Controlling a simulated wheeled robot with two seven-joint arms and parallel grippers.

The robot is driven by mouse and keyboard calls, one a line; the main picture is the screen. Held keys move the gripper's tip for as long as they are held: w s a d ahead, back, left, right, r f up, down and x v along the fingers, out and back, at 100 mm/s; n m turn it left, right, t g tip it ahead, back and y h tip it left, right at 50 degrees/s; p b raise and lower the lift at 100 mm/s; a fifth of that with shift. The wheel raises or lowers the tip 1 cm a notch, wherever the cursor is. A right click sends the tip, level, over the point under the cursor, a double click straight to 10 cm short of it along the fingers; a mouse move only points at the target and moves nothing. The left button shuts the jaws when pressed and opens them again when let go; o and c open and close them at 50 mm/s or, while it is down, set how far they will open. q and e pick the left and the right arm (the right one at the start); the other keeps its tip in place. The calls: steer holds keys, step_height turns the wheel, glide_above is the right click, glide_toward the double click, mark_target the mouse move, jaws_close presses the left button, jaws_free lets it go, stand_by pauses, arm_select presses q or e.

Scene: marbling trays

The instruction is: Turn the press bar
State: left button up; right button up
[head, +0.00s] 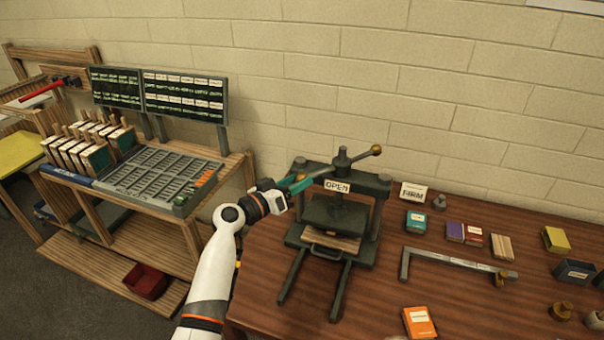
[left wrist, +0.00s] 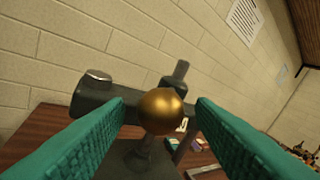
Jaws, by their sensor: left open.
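The press (head: 338,215) is a dark metal frame on the wooden table, with an "OPEN" sign (head: 337,186) on its crossbeam. The press bar (head: 358,159) runs across the top of the upright screw, and a brass knob (head: 376,150) ends it at the right. My left gripper (head: 306,181) is at the bar's left end, above the crossbeam's left side. In the left wrist view its open green fingers (left wrist: 160,112) stand either side of a brass knob (left wrist: 162,111), with gaps visible between. In the head view the fingers hide that end. My right gripper is not in view.
A "FIRM" card (head: 413,193), small coloured boxes and a metal bracket (head: 455,262) lie right of the press. An orange box (head: 419,322) is near the front. A type-case stand (head: 160,180) is at the left. The brick wall is close behind the press.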

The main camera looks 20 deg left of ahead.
arm_select(q)
steer(key=shift+x, duration=1.15)
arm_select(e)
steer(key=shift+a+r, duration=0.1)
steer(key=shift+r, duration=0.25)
